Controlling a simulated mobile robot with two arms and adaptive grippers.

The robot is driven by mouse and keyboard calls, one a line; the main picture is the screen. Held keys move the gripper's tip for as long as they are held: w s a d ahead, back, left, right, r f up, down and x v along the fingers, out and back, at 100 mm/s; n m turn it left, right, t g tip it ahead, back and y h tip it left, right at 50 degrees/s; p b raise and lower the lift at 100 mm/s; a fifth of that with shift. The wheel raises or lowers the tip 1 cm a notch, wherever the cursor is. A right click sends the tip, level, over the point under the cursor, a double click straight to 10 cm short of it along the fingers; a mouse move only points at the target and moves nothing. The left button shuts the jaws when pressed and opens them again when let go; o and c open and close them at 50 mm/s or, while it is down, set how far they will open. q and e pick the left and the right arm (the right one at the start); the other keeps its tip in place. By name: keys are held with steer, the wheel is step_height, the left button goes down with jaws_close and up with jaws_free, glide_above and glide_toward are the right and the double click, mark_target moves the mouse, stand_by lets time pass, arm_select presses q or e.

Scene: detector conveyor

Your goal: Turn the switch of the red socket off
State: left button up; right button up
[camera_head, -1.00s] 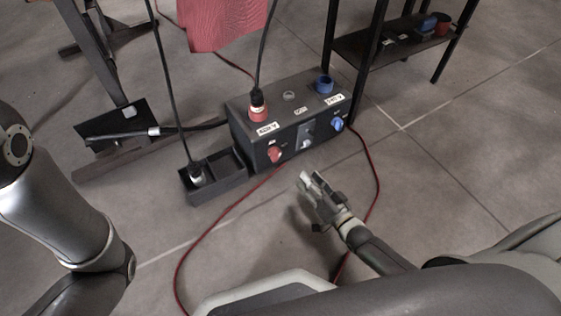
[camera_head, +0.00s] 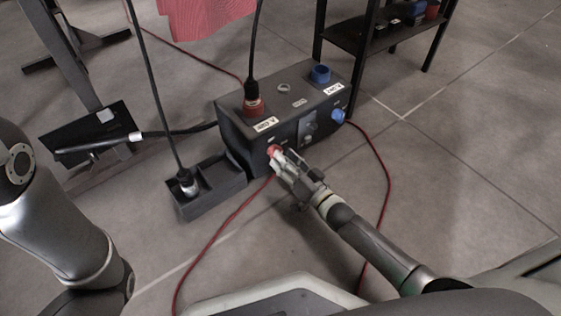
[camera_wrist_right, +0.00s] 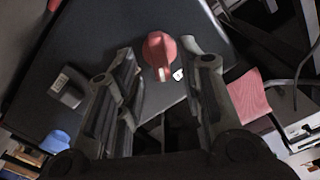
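The dark power box (camera_head: 235,125) stands on the floor with a red socket (camera_head: 253,105) on top and a plug with a black cable in it. The red switch (camera_head: 273,150) is on its front face, below the red socket. In the right wrist view the red switch (camera_wrist_right: 158,52) lies between the fingertips, with its white mark toward the camera. My right gripper (camera_head: 281,161) is at the switch, partly covering it in the head view. Its fingers (camera_wrist_right: 152,55) are apart, with gaps to the knob. My left arm (camera_head: 55,210) shows at the left, but its gripper is out of view.
A blue socket (camera_head: 320,73) and blue switch (camera_head: 337,115) are on the box's right side. A black tray (camera_head: 215,188) with a plug stands left of the box. Red cable (camera_head: 212,240) runs over the floor. A black shelf (camera_head: 375,40) stands behind.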

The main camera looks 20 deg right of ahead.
steer(key=shift+b+x, duration=0.5)
steer(key=shift+x, duration=0.7)
jaws_close()
